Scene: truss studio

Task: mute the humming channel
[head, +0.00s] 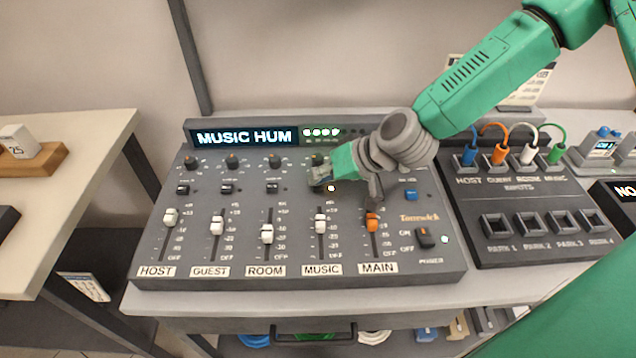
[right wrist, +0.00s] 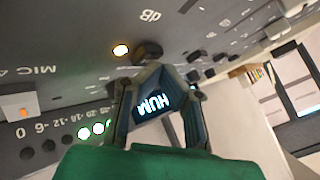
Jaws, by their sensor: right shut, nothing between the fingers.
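A grey mixer (head: 297,274) has strips labelled HOST, GUEST, ROOM, MUSIC and MAIN. Its display (head: 243,136) reads MUSIC HUM. The MUSIC strip has a white fader (head: 320,224). A lit lamp (head: 331,188) glows beside my right gripper (head: 320,178). That gripper is shut and empty, its tips low over the upper MUSIC strip, covering the button area there. My left gripper is out of view.
Dark buttons stand on the HOST (head: 182,189), GUEST (head: 227,189) and ROOM (head: 272,187) strips. The orange MAIN fader (head: 372,222) and power switch (head: 424,238) are close right. A patch box (head: 545,250) with coloured cables stands at right.

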